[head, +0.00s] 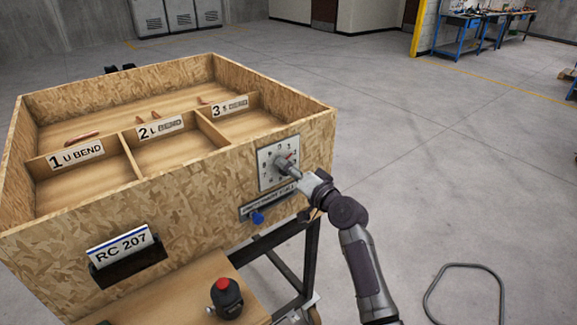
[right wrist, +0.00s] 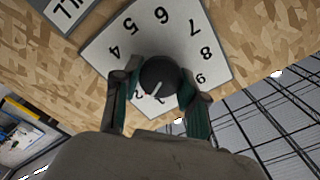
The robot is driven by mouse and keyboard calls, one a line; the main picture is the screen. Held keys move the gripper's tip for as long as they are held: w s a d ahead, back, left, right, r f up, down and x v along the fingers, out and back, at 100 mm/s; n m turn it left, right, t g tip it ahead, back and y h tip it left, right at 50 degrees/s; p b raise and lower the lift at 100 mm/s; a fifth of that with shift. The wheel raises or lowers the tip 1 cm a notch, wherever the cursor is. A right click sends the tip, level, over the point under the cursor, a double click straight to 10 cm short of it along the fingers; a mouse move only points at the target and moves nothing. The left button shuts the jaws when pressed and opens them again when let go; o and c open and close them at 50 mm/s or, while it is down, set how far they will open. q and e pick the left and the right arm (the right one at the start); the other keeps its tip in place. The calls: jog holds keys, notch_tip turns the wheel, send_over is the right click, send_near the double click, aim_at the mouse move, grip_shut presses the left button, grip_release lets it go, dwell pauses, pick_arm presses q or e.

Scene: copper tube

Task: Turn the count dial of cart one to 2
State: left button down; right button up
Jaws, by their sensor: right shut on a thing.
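The count dial (head: 265,160) is a pale square plate with numbers on the front wall of the wooden cart (head: 190,205), near its right end. My right gripper (head: 291,170) reaches it from the right and is shut on the dial's knob. In the right wrist view the dark round knob (right wrist: 158,74) sits between the two fingers of my right gripper (right wrist: 157,90). Digits 4 to 9 show around it. A white line on the knob points down and left toward digits partly covered by the gripper, so the exact setting is hard to read. My left gripper is not in view.
A blue knob (head: 257,217) sits under the dial. A black unit with a red button (head: 226,297) stands on a wooden shelf (head: 185,290).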

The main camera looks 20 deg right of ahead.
jog(key=shift+m, duration=0.7)
jog(key=o, duration=1.2)
jog(key=shift+c, duration=0.2)
jog(key=shift+d, duration=0.1)
jog(key=v, duration=1.2)
